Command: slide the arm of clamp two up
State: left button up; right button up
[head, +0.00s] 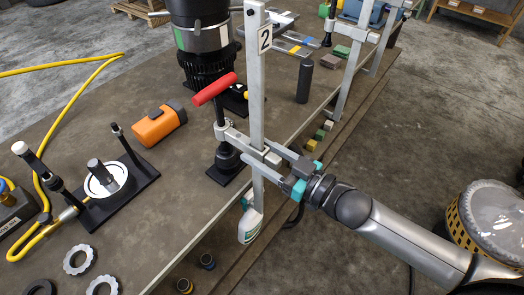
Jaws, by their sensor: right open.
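Clamp two (256,80) stands upright at the table's edge, a tall grey bar with a "2" label near its top. Its sliding arm (235,138) sits low on the bar and reaches left, with a red handle (214,89) above and a dark screw foot near a black plate. My right gripper (268,155) comes from the lower right with its fingers beside the bar at about the sliding arm's height. It is open; whether the fingers touch the arm I cannot tell. My left gripper is not in view.
The table (165,215) carries a black and grey housing (199,40), an orange block (159,125), a black fixture (105,185) and a yellow hose. More clamps (355,60) stand along the far edge. A yellow drum (480,215) stands at right.

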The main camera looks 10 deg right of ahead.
grip_shut()
dwell(1.3)
